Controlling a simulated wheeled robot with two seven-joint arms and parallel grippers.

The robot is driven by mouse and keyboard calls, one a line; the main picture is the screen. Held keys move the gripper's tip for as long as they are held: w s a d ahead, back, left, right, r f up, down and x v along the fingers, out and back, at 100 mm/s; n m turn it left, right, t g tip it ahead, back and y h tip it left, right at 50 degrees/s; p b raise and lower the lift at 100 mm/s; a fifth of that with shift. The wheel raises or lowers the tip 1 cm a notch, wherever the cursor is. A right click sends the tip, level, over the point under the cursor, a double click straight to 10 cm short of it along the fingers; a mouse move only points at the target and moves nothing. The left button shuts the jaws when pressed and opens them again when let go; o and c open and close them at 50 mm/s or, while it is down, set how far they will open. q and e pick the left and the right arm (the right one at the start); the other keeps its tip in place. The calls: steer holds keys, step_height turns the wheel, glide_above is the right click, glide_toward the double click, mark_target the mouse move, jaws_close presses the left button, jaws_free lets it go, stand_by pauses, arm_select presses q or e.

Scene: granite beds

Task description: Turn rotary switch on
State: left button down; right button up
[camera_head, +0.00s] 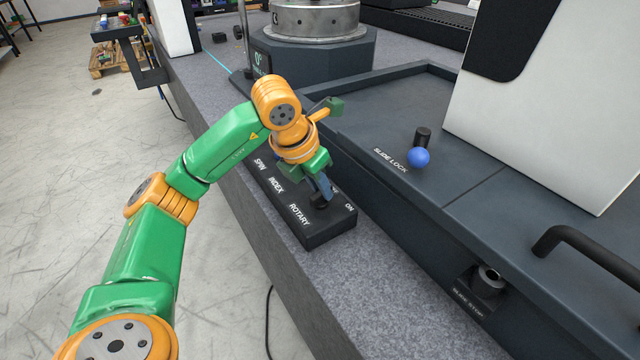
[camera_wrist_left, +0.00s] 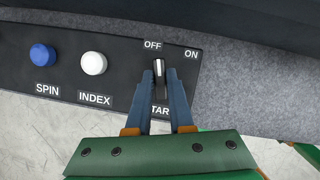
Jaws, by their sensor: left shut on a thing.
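The rotary switch (camera_head: 319,201) is a black knob at the right end of a black control panel (camera_head: 326,229), beside the label ROTARY. In the left wrist view the knob (camera_wrist_left: 159,78) has a pale pointer line that points up, close to the OFF label and away from ON. My left gripper (camera_wrist_left: 160,85) has its two blue-grey fingers on either side of the knob, shut on it. In the head view the left gripper (camera_head: 322,190) reaches down onto the knob from above. My right gripper is in neither view.
A blue SPIN button (camera_wrist_left: 42,56) and a white INDEX button (camera_wrist_left: 94,63) sit on the same panel. A blue-knobbed slide lock (camera_head: 418,157) is on the machine to the right. A black handle (camera_head: 590,255) stands at far right. Bare granite lies in front.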

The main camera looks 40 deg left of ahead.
arm_select(q)
steer(key=m+h+p, duration=0.1)
steer(key=m, duration=0.1)
steer(key=m+h+p, duration=0.1)
steer(key=m, duration=0.2)
steer(key=shift+r+g+p, duration=0.2)
steer(key=shift+g+p, duration=0.1)
steer(key=shift+p, duration=0.05)
steer(key=m+g+h+p, duration=0.1)
steer(key=m+p, duration=0.1)
steer(key=m, duration=0.2)
steer(key=shift+f+m+g+p, duration=0.1)
steer(key=shift+m+g+p, duration=0.2)
steer(key=shift+m+p, duration=0.5)
steer(key=shift+m, duration=0.3)
steer(key=c, duration=0.8)
jaws_free()
steer(key=shift+f, duration=0.1)
steer(key=v, duration=0.7)
steer(key=shift+a+p, duration=0.2)
steer(key=shift+p, duration=0.15)
